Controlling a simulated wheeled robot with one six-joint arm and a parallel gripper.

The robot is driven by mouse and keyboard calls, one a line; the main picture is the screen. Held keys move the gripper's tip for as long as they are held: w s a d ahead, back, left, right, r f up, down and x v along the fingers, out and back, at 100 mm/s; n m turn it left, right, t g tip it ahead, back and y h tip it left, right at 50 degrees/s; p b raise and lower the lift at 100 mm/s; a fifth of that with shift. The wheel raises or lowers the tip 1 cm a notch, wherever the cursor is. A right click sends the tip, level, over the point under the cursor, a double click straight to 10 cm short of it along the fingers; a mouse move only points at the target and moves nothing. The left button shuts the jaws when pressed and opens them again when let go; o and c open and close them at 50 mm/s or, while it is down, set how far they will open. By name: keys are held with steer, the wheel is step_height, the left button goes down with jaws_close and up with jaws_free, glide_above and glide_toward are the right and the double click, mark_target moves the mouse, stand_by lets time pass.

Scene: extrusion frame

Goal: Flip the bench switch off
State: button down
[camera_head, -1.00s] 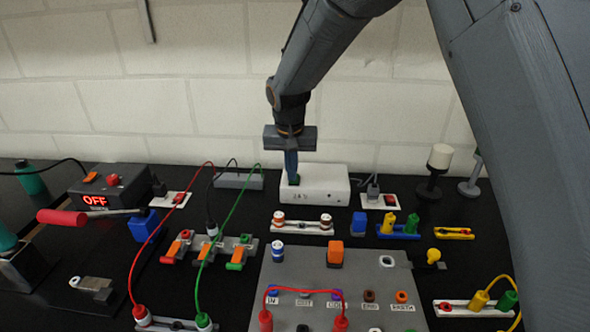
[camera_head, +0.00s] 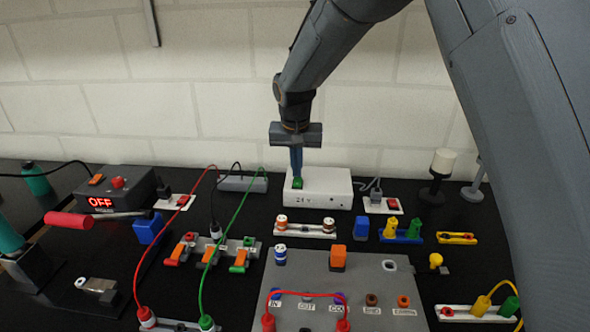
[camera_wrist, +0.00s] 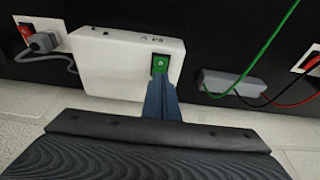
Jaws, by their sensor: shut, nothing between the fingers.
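A white box (camera_head: 325,187) labelled "24 V" stands at the back of the black bench, near the wall. A green switch (camera_head: 297,183) sits at the left of its front top edge. In the wrist view the green switch (camera_wrist: 159,65) shows on the white box (camera_wrist: 120,62). My gripper (camera_head: 297,174) is shut and points down with its blue fingertips at the switch. In the wrist view the fingertips (camera_wrist: 160,80) are right at the switch's edge. I cannot tell whether they touch it. Two red rocker switches on white plates show at the left (camera_head: 183,201) and right (camera_head: 393,204).
A dark box with a red "OFF" display (camera_head: 101,202) stands at the left. A grey panel (camera_head: 400,270) with sockets lies in front. Red and green cables (camera_head: 235,230) arch over the bench left of my gripper. A grey power strip (camera_head: 243,185) lies behind them.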

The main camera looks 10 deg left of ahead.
mark_target(297, 182)
steer(key=p+v, duration=0.1)
steer(key=v, duration=0.2)
steer(key=shift+w+r+p, duration=0.25)
steer(key=shift+w+p, duration=0.05)
steer(key=shift+p, duration=0.05)
steer(key=s+b+v, duration=0.2)
steer(key=b+v, duration=0.1)
steer(key=v, duration=0.6)
steer(key=shift+b, duration=0.3)
steer(key=shift+d, duration=0.15)
